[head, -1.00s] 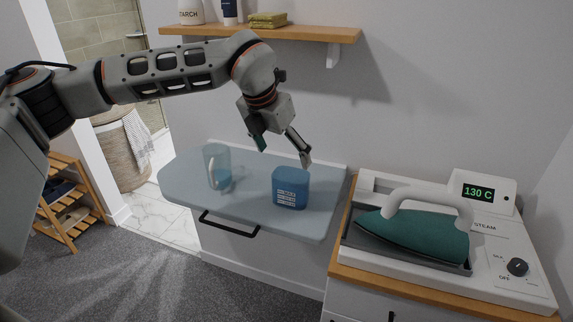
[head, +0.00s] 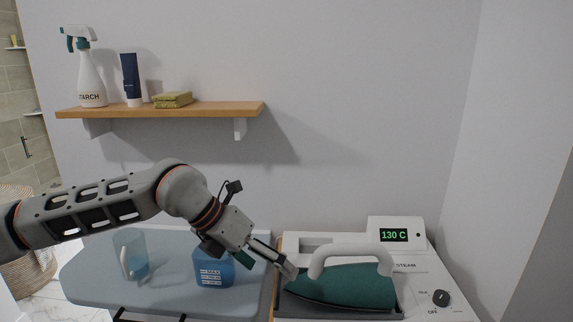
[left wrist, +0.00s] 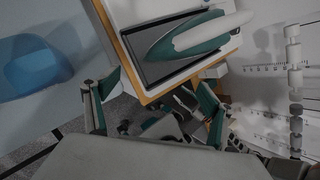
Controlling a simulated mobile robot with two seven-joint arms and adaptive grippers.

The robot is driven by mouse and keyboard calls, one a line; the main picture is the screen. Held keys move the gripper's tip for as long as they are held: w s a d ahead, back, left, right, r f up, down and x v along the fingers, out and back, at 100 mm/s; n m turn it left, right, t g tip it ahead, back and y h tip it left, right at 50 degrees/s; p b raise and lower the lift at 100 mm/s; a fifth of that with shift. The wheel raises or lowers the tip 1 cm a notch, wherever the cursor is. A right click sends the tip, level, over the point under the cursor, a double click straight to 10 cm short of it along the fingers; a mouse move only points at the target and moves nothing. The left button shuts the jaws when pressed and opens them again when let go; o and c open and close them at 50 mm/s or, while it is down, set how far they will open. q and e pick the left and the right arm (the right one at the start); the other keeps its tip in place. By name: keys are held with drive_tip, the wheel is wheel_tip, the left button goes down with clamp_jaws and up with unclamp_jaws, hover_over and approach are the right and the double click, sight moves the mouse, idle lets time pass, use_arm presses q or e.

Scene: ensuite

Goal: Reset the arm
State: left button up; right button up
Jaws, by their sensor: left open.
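My left gripper (head: 268,262) is open and empty. In the head view it hangs above the gap between the fold-down board and the steam station, to the right of the blue tank. In the left wrist view its two fingers (left wrist: 155,108) are spread apart, with the iron beyond them. My right gripper is not in view.
A blue water tank (head: 213,270) and a clear jug (head: 130,256) stand on the blue-grey board (head: 90,275). A green iron (head: 345,287) rests on the white steam station (head: 425,290), whose display reads 130 C. A wooden shelf (head: 200,110) holds a starch bottle (head: 90,80).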

use_arm(q)
drive_tip(key=s+d+r+m+g+h, duration=0.15)
drive_tip(key=s+d+r+h, duration=0.25)
drive_tip(key=s+d+h, duration=0.55)
drive_tip(key=s+d+r+n+t+h, duration=0.1)
drive_tip(key=d+r+n+t+h, duration=0.4)
drive_tip(key=r, duration=0.7)
drive_tip(key=w+a+f+n+t+y, duration=0.1)
drive_tip(key=w+a+n+t+y, duration=0.35)
drive_tip(key=a+n+t, duration=0.35)
drive_tip(key=w+a+f+n+t+y, duration=0.1)
drive_tip(key=w+a+n+t+y, duration=0.4)
drive_tip(key=n, duration=0.6)
drive_tip(key=s+a+f+n+g+y, duration=0.1)
drive_tip(key=a+f+n+y, duration=1)
drive_tip(key=a+f, duration=0.65)
drive_tip(key=s+a+f+n+g+y, duration=0.1)
drive_tip(key=s+a+f+g+y, duration=0.3)
drive_tip(key=s+a+f, duration=0.55)
drive_tip(key=s+a+f+n+g+y, duration=0.1)
drive_tip(key=s+a+f+g, duration=0.55)
drive_tip(key=s+f, duration=0.5)
drive_tip(key=w+d+f+n+t+h, duration=0.1)
drive_tip(key=d+f+n+t+h, duration=0.1)
drive_tip(key=d+f+h, duration=0.5)
drive_tip(key=d+f+t, duration=0.1)
drive_tip(key=d+f, duration=0.5)
drive_tip(key=d, duration=0.4)
drive_tip(key=shift+w+f+n, duration=0.25)
drive_tip(key=shift+n, duration=0.1)
